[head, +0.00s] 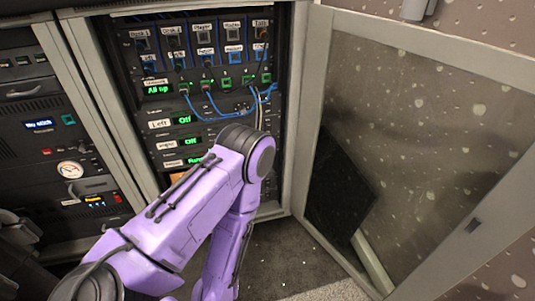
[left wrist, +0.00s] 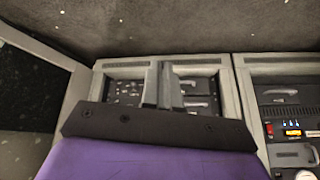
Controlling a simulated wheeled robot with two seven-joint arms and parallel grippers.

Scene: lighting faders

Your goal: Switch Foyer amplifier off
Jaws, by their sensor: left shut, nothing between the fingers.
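In the head view, an open rack holds a stack of amplifier rows with white labels and green displays. The upper row, labelled Left (head: 159,124), shows Off. The row below (head: 166,145) also shows Off. The third row's display (head: 194,160) seems to begin "Run"; its label (head: 173,163) is too small to read, so I cannot tell whether it is the Foyer amplifier. My purple left arm covers the area right of and below these displays. My left gripper (left wrist: 163,85) shows in the left wrist view, fingers together and empty, in front of drawer-like panels with handles. My right gripper is not in view.
Blue cables (head: 235,112) loop across the rack below a row of green-lit buttons. A glazed door (head: 415,150) stands open at the right. A second rack (head: 50,110) stands at the left. Carpeted floor (head: 275,255) lies between the rack and me.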

